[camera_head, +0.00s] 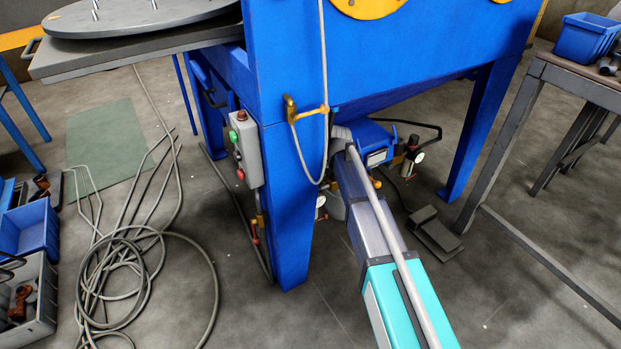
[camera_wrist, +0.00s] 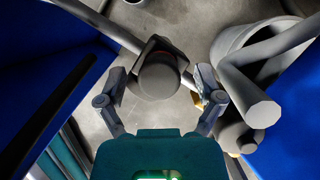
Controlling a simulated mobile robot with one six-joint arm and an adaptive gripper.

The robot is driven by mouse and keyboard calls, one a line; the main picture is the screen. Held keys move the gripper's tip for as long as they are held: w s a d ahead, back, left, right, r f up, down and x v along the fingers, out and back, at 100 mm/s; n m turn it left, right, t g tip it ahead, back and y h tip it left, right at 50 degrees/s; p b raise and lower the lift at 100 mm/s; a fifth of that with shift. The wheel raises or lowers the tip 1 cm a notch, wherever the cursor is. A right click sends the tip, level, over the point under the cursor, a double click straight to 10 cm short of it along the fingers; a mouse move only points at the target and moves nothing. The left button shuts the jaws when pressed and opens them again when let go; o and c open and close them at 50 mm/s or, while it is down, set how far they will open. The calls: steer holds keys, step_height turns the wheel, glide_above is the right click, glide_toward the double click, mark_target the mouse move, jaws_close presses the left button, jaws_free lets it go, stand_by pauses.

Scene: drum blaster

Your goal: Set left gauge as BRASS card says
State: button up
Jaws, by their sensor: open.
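My gripper (camera_wrist: 160,84) is open in the wrist view, one finger on each side of a dark round knob (camera_wrist: 160,78). The knob sits on a darker body on a grey pipe. I cannot tell whether the fingers touch it. In the head view my gripper is hidden under the blue machine (camera_head: 390,50). A small white-faced gauge (camera_head: 419,157) shows right of my arm. A pale fitting (camera_head: 320,203), possibly another gauge, is partly hidden behind the front leg. No dial can be read, and I see no readable BRASS card.
Grey pipes (camera_wrist: 254,100) and blue panels crowd the right of the wrist view. In the head view, a control box (camera_head: 246,149) is on the front leg (camera_head: 288,215). A foot pedal (camera_head: 433,232) lies right of my arm. Coiled hose (camera_head: 120,275) covers floor at left.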

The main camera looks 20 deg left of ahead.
steer(key=c, duration=1.1)
steer(key=shift+a, duration=0.1)
steer(key=shift+c, duration=0.2)
steer(key=shift+w, duration=0.1)
steer(key=shift+d+n, duration=0.2)
steer(key=shift+n, duration=0.3)
steer(key=shift+n+g, duration=0.6)
steer(key=shift+n, duration=0.4)
steer(key=shift+n+g, duration=0.5)
steer(key=shift+n, duration=0.9)
